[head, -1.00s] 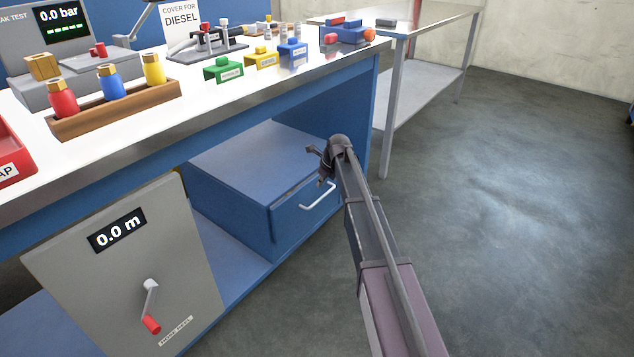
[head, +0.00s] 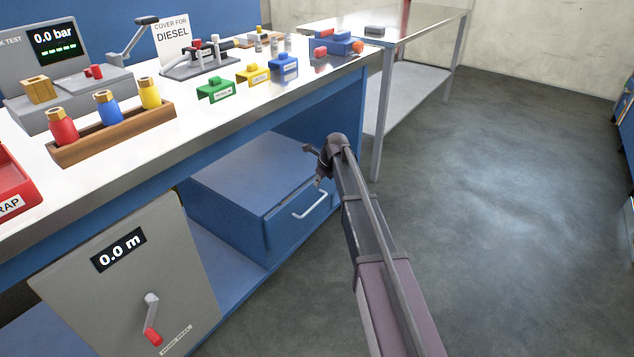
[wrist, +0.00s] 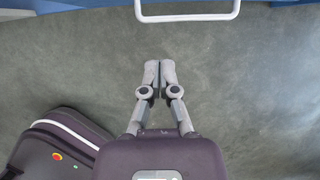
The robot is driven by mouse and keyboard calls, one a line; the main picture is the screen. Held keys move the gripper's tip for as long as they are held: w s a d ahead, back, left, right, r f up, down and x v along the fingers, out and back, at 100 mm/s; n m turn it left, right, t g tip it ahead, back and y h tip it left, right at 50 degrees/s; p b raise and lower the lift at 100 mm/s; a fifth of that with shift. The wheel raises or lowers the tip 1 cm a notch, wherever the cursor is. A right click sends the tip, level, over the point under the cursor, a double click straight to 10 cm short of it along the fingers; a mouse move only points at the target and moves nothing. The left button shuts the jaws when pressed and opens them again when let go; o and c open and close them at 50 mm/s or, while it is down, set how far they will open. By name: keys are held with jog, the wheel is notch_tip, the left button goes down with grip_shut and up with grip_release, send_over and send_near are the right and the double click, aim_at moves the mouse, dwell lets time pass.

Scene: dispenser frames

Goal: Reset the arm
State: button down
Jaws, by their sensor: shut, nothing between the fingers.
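My gripper (wrist: 159,74) shows in the wrist view with its two fingers together and nothing between them, above bare grey floor. In the head view my arm reaches forward from the lower right, and my gripper (head: 312,160) is small and partly hidden behind the wrist, in front of the blue drawer unit (head: 262,233). The drawer's white handle (head: 310,205) is just below it in the head view. The handle also shows at the top of the wrist view (wrist: 188,17), apart from the fingers.
The workbench (head: 215,118) on the left holds a wooden rack (head: 115,132) of coloured bottles, a red tray (head: 14,188) and several coloured blocks. A grey crank panel (head: 125,275) stands below. A side table (head: 415,28) is behind. The floor (head: 500,200) to the right is clear.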

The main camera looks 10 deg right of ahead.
jog(key=shift+s, duration=0.1)
jog(key=s+d+f+n+g+h, duration=0.1)
jog(key=s+d+n+g+h, duration=0.15)
jog(key=s+n, duration=1.3)
jog(key=s+d+n+g+h, duration=0.1)
jog(key=s+d+n, duration=0.2)
jog(key=s+n, duration=1.3)
jog(key=s+r+m+p, duration=0.2)
jog(key=r+p, duration=1.7)
jog(key=s+r+m+p, duration=0.2)
jog(key=r+m+p, duration=0.1)
jog(key=r+p, duration=1.6)
jog(key=shift+s, duration=0.2)
jog(key=shift+t, duration=0.25)
